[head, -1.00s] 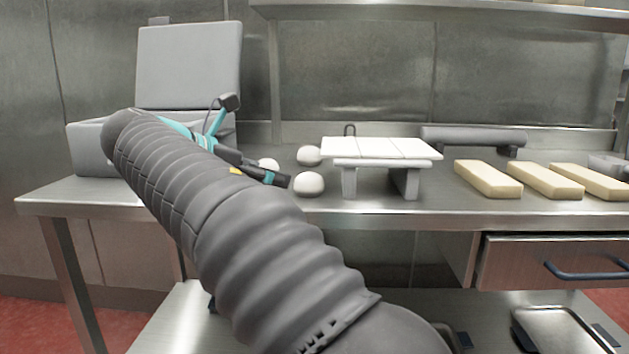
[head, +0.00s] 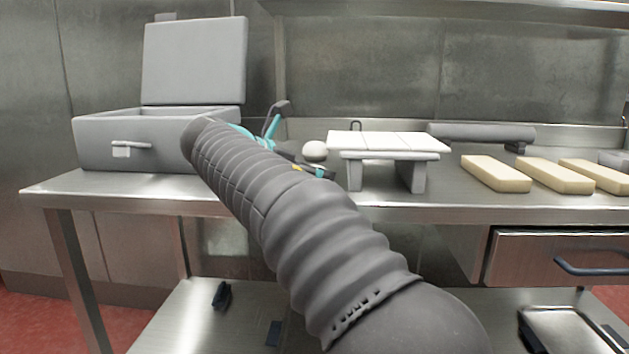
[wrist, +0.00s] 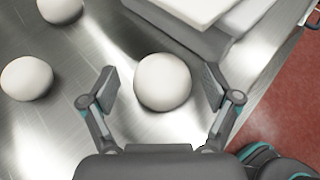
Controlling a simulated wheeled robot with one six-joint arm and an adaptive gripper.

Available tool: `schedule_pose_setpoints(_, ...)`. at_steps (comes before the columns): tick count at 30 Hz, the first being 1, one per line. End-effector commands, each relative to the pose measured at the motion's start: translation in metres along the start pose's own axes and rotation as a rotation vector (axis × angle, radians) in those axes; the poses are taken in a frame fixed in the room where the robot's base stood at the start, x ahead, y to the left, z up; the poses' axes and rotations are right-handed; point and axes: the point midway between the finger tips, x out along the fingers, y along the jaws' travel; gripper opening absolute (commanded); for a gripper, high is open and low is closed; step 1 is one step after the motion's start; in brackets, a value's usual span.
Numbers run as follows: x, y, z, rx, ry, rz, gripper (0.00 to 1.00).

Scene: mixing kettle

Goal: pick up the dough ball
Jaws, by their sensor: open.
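In the wrist view a white dough ball (wrist: 162,82) sits on the steel table between the two fingers of my gripper (wrist: 158,90). The gripper is open, and a gap shows on each side of the ball. Two more white dough balls lie to the left, one at the left edge (wrist: 27,78) and one at the top (wrist: 60,10). In the head view one dough ball (head: 315,151) shows beside the white stand. My arm hides the other balls and most of the gripper there.
A white slatted stand (head: 388,143) is right of the balls, close to my right finger in the wrist view. An open grey box (head: 95,150) stands left. A grey roller (head: 480,134) and pale blocks (head: 495,174) lie right. The table's front edge (head: 430,214) is near.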

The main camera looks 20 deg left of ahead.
Motion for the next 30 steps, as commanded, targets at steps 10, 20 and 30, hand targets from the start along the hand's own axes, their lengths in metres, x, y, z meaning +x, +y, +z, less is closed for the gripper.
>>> schedule_pose_setpoints(10, 0.034, -0.002, 0.003, 0.0, 0.001, 0.0, 0.88)
schedule_pose_setpoints(20, 0.034, -0.002, 0.003, 0.0, 0.001, 0.0, 0.41)
schedule_pose_setpoints(30, 0.034, -0.002, 0.003, 0.0, 0.001, 0.0, 0.23)
